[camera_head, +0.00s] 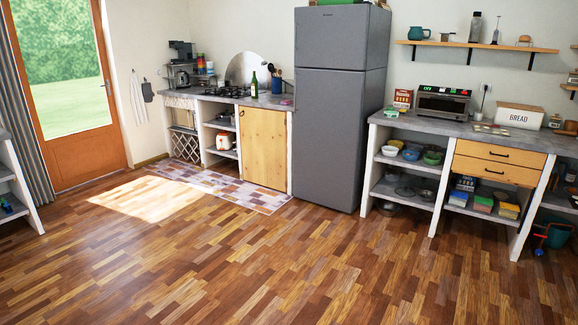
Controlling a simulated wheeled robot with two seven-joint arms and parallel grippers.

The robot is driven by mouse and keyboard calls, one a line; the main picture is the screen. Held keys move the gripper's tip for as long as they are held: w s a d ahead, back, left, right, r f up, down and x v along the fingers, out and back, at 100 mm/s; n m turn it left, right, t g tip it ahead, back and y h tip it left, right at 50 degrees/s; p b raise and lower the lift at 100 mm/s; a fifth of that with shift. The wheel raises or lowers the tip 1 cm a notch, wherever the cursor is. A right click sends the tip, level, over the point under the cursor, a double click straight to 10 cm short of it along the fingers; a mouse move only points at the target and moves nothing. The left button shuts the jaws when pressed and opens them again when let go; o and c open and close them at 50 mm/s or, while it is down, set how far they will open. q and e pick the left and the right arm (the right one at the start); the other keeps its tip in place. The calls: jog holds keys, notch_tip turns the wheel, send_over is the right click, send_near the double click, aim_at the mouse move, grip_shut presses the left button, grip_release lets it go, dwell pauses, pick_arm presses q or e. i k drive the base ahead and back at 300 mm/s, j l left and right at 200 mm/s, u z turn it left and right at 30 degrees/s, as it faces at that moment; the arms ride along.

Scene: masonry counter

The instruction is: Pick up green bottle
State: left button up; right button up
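A green bottle (254,85) stands upright on the grey counter (286,101) left of the fridge, above the wooden cabinet door. It has a slim neck and a pale label. It stands far across the room. Neither of my grippers shows in the head view.
A tall grey fridge (330,115) stands right of that counter. A stove (226,91) and a utensil holder (276,84) flank the bottle. A patterned rug (222,187) lies before the counter. A second counter (455,127) is at right. The wooden floor (250,255) is clear.

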aim_at(254, 82)
jog(key=i+j+u, duration=0.3)
jog(key=i, duration=0.7)
jog(key=i+u, duration=0.25)
jog(key=i, duration=2.75)
jog(key=i+z, duration=0.1)
jog(key=i, duration=0.35)
jog(key=i+j+z, duration=0.1)
jog(key=i, duration=0.4)
jog(key=i+j+z, duration=0.1)
jog(key=i, duration=0.35)
jog(key=i+j+z, duration=0.1)
jog(key=i, duration=0.4)
jog(key=i+j+z, duration=0.1)
jog(key=i, duration=0.35)
jog(key=j, duration=0.1)
